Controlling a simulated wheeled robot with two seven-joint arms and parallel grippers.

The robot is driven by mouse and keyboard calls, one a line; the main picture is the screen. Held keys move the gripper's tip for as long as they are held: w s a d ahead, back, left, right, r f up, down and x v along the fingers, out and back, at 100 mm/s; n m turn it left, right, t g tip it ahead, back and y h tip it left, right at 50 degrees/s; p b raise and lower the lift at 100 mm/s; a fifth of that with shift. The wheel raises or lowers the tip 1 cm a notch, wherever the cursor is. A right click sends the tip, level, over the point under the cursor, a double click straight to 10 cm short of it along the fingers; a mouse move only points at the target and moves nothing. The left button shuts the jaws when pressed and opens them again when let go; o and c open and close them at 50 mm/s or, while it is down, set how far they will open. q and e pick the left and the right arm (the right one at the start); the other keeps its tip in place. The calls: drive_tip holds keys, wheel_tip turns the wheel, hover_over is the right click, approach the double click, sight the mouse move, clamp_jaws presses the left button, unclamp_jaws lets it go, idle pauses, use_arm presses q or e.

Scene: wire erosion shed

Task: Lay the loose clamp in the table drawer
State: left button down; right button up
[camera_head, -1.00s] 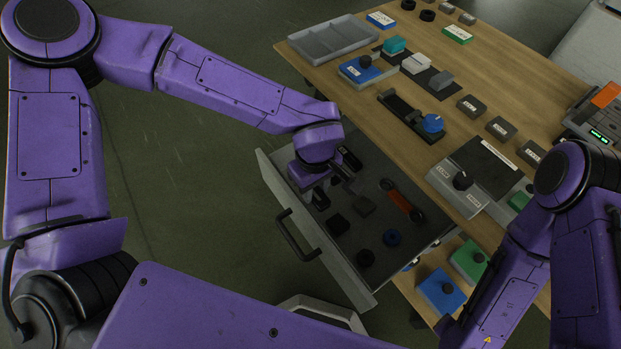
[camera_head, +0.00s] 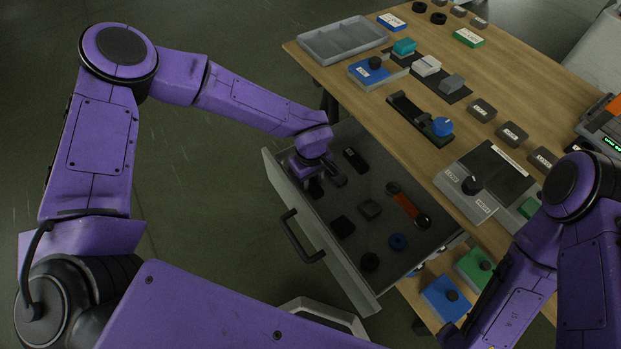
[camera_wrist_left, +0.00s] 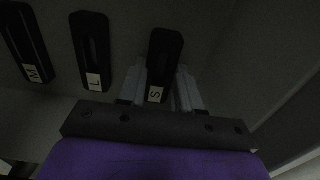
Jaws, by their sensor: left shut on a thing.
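My left gripper (camera_head: 334,178) is down inside the open table drawer (camera_head: 352,277). In the left wrist view its two fingers (camera_wrist_left: 160,92) stand on either side of a dark slotted clamp (camera_wrist_left: 166,52) with a white S label and are shut on it. Two similar dark clamps, one labelled L (camera_wrist_left: 91,45) and one labelled M (camera_wrist_left: 24,42), lie to its left. I cannot tell whether the S clamp touches the drawer floor. My right arm is at the lower right of the head view; its gripper is not visible.
Above, the wooden table (camera_head: 463,73) carries a grey tray (camera_head: 343,43) and several fixtures.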

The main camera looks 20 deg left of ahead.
use_arm(q)
drive_tip(key=c, duration=0.8)
unclamp_jaws()
drive_tip(key=shift+f, duration=0.15)
wheel_tip(320, 180, up, 12)
drive_tip(key=shift+r+p, duration=0.2)
drive_tip(key=shift+p, duration=0.55)
drive_tip(key=shift+r, duration=0.1)
